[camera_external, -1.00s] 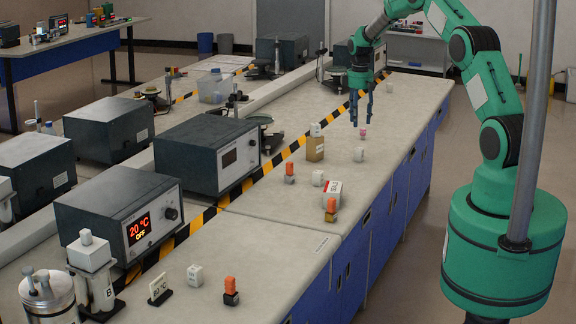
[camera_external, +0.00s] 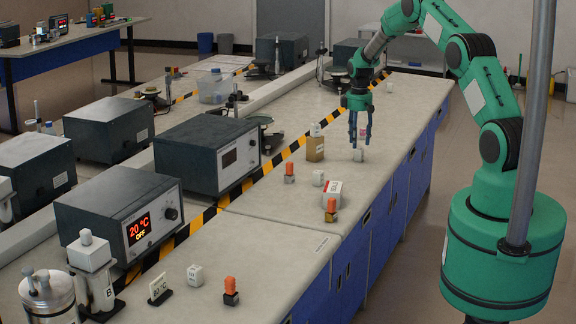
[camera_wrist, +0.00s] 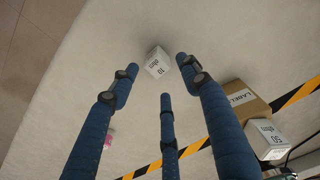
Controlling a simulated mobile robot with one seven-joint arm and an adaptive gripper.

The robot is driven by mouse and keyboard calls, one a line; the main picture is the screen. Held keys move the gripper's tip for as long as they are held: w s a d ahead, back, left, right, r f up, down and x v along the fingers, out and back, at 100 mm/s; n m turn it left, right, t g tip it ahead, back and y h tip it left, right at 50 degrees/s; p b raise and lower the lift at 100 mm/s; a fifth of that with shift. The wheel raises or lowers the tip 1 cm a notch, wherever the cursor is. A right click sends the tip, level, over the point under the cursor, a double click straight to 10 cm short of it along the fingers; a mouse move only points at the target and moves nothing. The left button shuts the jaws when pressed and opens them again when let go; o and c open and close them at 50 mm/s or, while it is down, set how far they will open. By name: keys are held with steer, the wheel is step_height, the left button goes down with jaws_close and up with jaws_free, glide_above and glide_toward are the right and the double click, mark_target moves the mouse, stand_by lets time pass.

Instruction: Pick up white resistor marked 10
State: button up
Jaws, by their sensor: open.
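The white resistor marked 10 (camera_wrist: 158,62) is a small white cube with dark print, on the pale bench top in the wrist view. In the external view a small white cube (camera_external: 358,155) stands on the bench right under my fingertips and seems to be the same one. My gripper (camera_external: 360,142) points down, with its blue fingers spread. In the wrist view my gripper (camera_wrist: 157,78) is open and empty, and the cube shows between and just beyond the fingertips. I cannot tell the exact height gap.
A brown labelled box (camera_external: 315,149) stands left of my gripper, with a white cube marked 50 (camera_wrist: 266,138) at it. A pink item (camera_wrist: 109,138) lies behind my fingers.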

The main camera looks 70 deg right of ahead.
mark_target(358, 148)
steer(key=shift+f, duration=0.1)
steer(key=shift+s+f+b, duration=0.1)
steer(key=shift+f+b, duration=0.35)
steer(key=shift+f, duration=2.05)
steer(key=shift+a, duration=0.1)
steer(key=c, duration=1.1)
jaws_close()
